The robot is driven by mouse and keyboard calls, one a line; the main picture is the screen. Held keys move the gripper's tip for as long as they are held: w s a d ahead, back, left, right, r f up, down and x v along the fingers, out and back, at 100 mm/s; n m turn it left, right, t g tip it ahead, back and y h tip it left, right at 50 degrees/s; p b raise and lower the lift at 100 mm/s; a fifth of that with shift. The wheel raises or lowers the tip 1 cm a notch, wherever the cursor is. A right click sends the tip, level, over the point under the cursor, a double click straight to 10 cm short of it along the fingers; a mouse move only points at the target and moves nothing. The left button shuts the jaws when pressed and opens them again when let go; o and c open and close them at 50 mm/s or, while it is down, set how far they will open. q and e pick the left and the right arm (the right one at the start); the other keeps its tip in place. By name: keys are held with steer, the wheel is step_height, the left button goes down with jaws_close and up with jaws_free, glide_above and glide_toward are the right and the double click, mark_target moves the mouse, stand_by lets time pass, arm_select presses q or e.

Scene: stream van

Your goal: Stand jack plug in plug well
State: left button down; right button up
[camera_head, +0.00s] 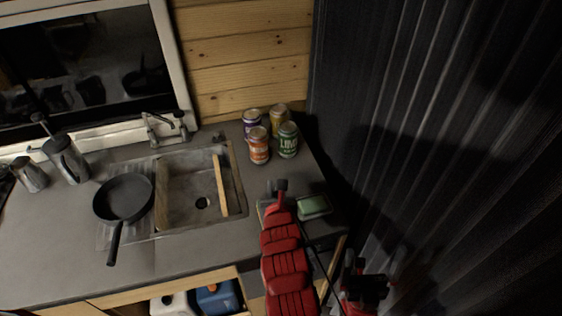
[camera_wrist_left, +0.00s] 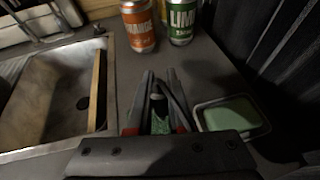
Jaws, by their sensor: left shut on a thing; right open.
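My left gripper (camera_head: 277,187) is over the counter to the right of the sink. In the left wrist view the left gripper (camera_wrist_left: 157,88) is shut on a small, dark, slim thing (camera_wrist_left: 157,97), seemingly the jack plug, mostly hidden between the fingers. A green patch shows just below it, and I cannot tell what it belongs to. I cannot make out the plug well for sure in either view. My right gripper (camera_head: 364,284) is open and empty at the lower right, off the counter's right edge.
A green block in a pale tray (camera_head: 314,206) lies right of my left gripper. Orange (camera_head: 258,145), green (camera_head: 288,139), purple (camera_head: 252,122) and yellow (camera_head: 280,118) cans stand behind. A sink (camera_head: 178,188), a pan (camera_head: 124,198) and a dark curtain (camera_head: 430,120) flank the space.

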arm_select(q)
glide_above(281, 169)
steer(key=shift+s+f, duration=0.4)
steer(key=shift+f, duration=0.1)
steer(key=shift+w+f, duration=0.1)
steer(key=shift+w, duration=0.3)
step_height(281, 169, down, 3)
steer(key=shift+d+r+p, duration=0.1)
steer(key=shift+p, duration=0.6)
steer(key=shift+f, duration=0.35)
steer(key=shift+f, duration=0.2)
steer(key=c, duration=0.8)
jaws_free()
steer(key=shift+c, duration=0.2)
steer(key=shift+r, duration=0.15)
